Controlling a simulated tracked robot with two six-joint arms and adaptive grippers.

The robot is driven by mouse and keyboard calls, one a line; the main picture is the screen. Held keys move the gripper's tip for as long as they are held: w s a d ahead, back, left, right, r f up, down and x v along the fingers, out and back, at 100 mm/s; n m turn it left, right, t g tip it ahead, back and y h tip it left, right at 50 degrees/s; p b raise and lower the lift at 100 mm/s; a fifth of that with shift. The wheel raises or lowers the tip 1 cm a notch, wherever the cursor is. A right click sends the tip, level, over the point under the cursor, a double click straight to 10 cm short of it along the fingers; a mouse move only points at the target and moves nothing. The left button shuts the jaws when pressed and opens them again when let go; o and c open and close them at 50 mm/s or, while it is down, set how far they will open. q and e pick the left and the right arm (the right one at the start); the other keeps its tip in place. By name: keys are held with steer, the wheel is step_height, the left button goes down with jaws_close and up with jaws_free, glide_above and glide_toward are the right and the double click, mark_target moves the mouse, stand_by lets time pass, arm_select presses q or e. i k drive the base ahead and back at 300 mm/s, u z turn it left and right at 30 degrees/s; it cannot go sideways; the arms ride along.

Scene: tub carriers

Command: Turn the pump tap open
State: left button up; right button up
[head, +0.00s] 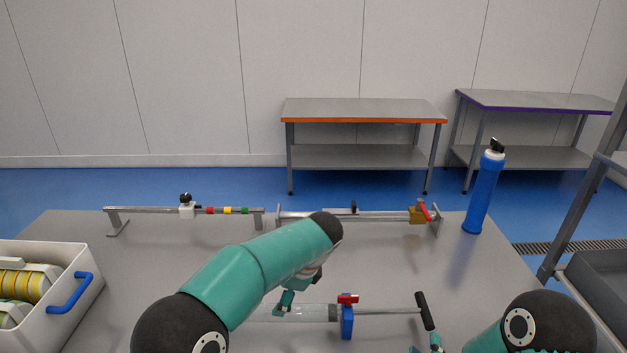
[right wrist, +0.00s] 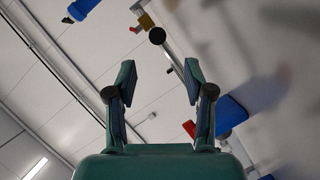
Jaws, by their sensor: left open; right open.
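The pump lies on the table with a clear barrel (head: 300,313), a blue block (head: 347,322) and a rod ending in a black T-handle (head: 425,311). A red tap (head: 347,299) sits on top of the blue block. My left gripper (head: 300,288) is open above the barrel, left of the tap, and partly hidden by its own arm. My right gripper (head: 428,346) is open just in front of the T-handle, mostly cut off by the lower edge. In the right wrist view its open fingers (right wrist: 160,75) have nothing between them; the red tap (right wrist: 189,129) and blue block (right wrist: 229,112) show beyond.
Behind stand a rail with a white slider (head: 187,210) and a rail with a brass valve and red lever (head: 419,215). A blue bottle (head: 483,195) stands at the far right corner. A white tub (head: 65,258) with a blue handle sits at the left.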

mark_target(347, 300)
steer(key=k, duration=1)
